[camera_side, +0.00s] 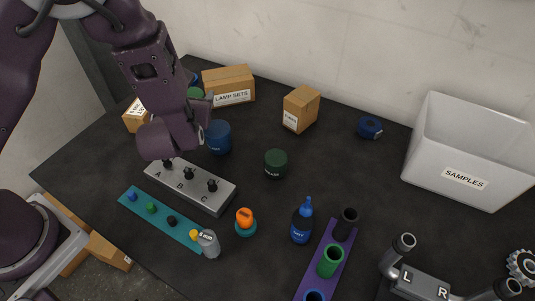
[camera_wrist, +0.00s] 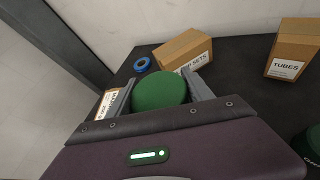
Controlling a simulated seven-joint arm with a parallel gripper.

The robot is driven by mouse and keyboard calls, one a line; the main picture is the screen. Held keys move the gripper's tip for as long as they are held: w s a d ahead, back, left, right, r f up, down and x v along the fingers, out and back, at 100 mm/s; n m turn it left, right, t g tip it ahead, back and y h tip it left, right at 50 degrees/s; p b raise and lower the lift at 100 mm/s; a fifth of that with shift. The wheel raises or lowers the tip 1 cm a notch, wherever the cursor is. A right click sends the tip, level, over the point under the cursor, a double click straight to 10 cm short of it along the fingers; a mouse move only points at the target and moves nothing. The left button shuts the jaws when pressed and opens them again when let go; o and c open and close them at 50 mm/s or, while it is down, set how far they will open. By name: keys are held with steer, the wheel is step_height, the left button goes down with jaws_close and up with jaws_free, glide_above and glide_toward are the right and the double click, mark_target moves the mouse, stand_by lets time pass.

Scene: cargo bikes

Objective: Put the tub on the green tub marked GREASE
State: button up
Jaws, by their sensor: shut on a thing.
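My gripper (camera_side: 200,99) is at the back left of the table, and its fingers (camera_wrist: 160,84) are closed on the sides of a green tub (camera_wrist: 158,92) in the wrist view. In the side view, only a bit of this held tub (camera_side: 194,92) shows behind my gripper; I cannot tell whether it touches the table. Another dark green tub (camera_side: 276,164) stands upright near the table's middle, with small lettering too blurred to read. It is cut off at the right edge of the wrist view (camera_wrist: 315,143). A blue tub (camera_side: 218,137) stands close to my gripper.
The LAMP SETS box (camera_side: 228,85) is just behind the held tub. A grey A-B-C switch box (camera_side: 190,184) lies in front. The SAMPLES bin (camera_side: 466,155) is at right.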

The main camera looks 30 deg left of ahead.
steer(key=w+d+r+m+t+h, duration=0.25)
steer(key=d+m+h, duration=0.2)
steer(key=d, duration=0.65)
step_height(320, 180, up, 3)
steer(key=m+h, duration=0.3)
steer(key=h, duration=0.1)
glide_above(276, 164)
steer(key=w+a, duration=0.1)
steer(key=w, duration=0.4)
steer(key=shift+m+g+h, duration=0.35)
steer(key=shift+h, duration=0.1)
steer(key=f, duration=1)
steer(key=shift+s+d, duration=0.25)
steer(key=shift+d, duration=0.05)
steer(key=o, duration=1.6)
steer(key=shift+c, duration=0.2)
